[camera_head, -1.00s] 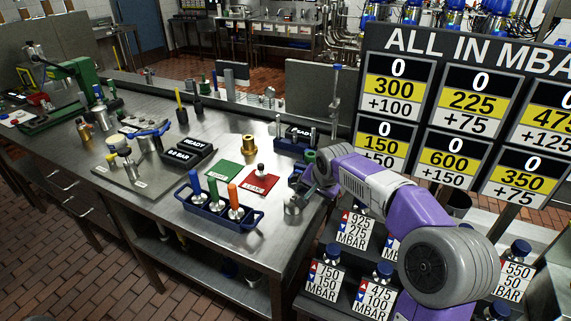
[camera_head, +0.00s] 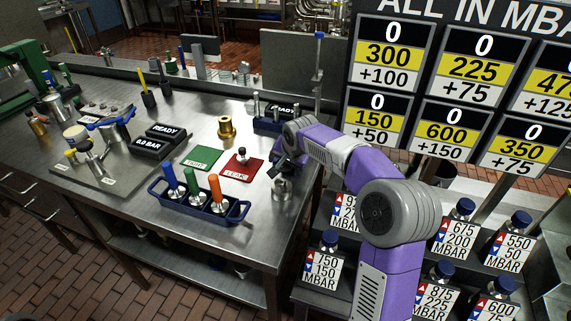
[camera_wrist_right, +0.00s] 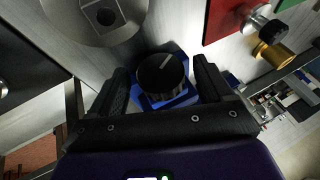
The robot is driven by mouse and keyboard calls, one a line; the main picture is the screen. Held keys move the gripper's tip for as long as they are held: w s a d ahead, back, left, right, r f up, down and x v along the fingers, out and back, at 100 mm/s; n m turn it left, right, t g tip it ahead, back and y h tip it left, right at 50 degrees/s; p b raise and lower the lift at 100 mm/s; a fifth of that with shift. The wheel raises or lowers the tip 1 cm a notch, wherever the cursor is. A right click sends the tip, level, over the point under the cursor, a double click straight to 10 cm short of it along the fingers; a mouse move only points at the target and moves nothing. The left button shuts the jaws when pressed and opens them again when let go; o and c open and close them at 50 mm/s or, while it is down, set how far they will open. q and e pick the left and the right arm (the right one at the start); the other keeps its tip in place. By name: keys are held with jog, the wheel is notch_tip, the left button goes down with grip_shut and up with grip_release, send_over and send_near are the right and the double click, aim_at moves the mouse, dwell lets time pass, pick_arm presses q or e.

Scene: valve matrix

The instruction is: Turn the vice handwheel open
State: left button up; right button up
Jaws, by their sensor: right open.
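In the right wrist view, a black round handwheel (camera_wrist_right: 162,76) with a pale line on its face sits on a blue vice body (camera_wrist_right: 168,101). My right gripper (camera_wrist_right: 161,74) is open. Its two dark fingers stand on either side of the handwheel, and I cannot tell whether they touch it. In the head view my right gripper (camera_head: 281,161) is at the right end of the bench, behind a silver cylinder (camera_head: 281,189), and mostly hides the vice. My left gripper is not in view.
A red card (camera_head: 242,167), a green card (camera_head: 202,157), a brass fitting (camera_head: 226,128) and a blue tool caddy (camera_head: 180,202) stand to the left. A sign board (camera_head: 440,100) rises at right.

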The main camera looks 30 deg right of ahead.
jog(key=c, duration=1.1)
jog(key=shift+o, duration=0.2)
jog(key=shift+r+p, duration=0.15)
jog(key=shift+p, duration=0.35)
jog(key=g+h+p, duration=0.2)
jog(key=p, duration=0.2)
jog(key=n+g+h+p, duration=0.1)
jog(key=g+p, duration=0.1)
jog(key=p, duration=0.3)
jog(key=w+a+n+g+h+p, duration=0.1)
jog(key=g+h+p, duration=0.1)
jog(key=p, duration=0.2)
jog(key=shift+g+h, duration=0.3)
jog(key=shift+w+f+g+h+p, duration=0.1)
jog(key=shift+f+g+h+p, duration=0.1)
jog(key=shift+g+h+p, duration=1)
jog(key=shift+n+t+p, duration=0.3)
jog(key=o, duration=1.1)
jog(key=shift+y, duration=0.3)
jog(key=shift+c, duration=0.2)
